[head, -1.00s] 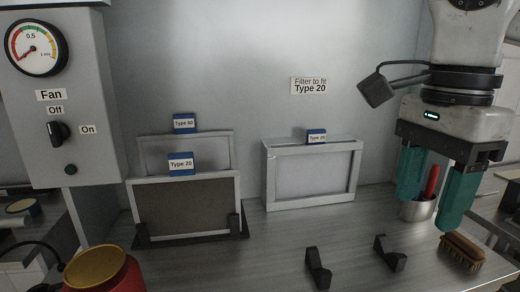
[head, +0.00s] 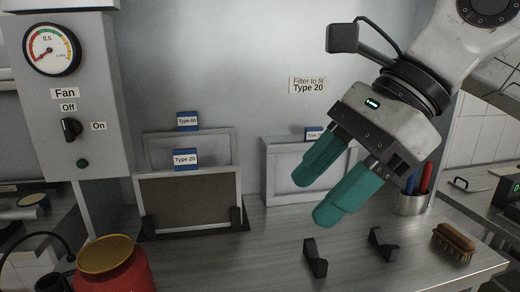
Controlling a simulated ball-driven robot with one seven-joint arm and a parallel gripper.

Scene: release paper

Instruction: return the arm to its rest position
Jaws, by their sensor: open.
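My gripper (head: 327,190) has two teal fingers. They are spread apart with nothing between them, so it is open. It hangs tilted toward the lower left, above the bench and in front of the right-hand white-framed filter (head: 285,178) in the picture. The fingers and gripper body hide much of that filter and part of its blue tag. My arm comes down from the upper right corner.
Two black brackets (head: 315,258) (head: 383,244) stand on the bench (head: 350,275) below my gripper. A brush (head: 455,241) and a metal cup (head: 412,204) with tools are at right. Two filters (head: 190,200) stand in a rack at left, near a red canister (head: 112,268) and the fan panel (head: 70,100).

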